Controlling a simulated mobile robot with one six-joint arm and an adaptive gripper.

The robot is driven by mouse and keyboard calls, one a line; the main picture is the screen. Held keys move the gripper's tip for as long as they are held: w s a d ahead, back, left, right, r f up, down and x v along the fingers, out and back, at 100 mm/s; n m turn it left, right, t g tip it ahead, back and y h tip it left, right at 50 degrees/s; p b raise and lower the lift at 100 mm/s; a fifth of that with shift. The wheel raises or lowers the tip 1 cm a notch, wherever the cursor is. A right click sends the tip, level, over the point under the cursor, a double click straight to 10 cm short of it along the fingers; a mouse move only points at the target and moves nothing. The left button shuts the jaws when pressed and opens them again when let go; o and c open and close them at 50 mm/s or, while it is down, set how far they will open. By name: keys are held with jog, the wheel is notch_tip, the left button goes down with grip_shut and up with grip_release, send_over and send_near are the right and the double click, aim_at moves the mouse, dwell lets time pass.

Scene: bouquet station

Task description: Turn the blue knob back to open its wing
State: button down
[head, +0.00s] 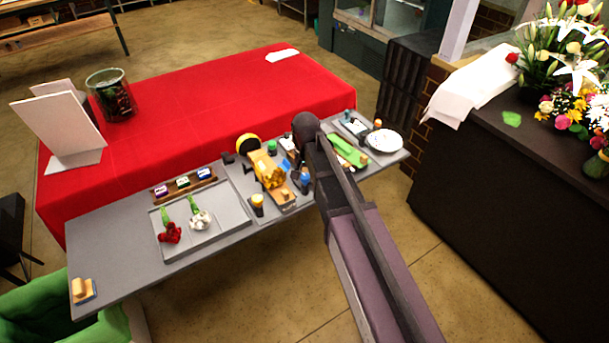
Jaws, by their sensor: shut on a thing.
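My arm reaches in from the lower right, and its dark wrist hides part of the station. My gripper (297,161) is small, dark and mostly hidden below the wrist. It is shut at a small blue part, which I take for the blue knob (304,178); the exact contact is too small to see. A flat light-blue piece (286,164) lies just left of it. A yellow-orange fixture (267,171) stands to the left of the gripper. I cannot tell how far the wing is open.
A grey tray (238,225) holds a red flower (169,233) and a white flower (200,220). The red-covered table (210,100) behind has free room.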

jog(key=shift+s, duration=0.15)
jog(key=shift+c, duration=1.5)
grip_release()
jog(key=shift+r, duration=0.15)
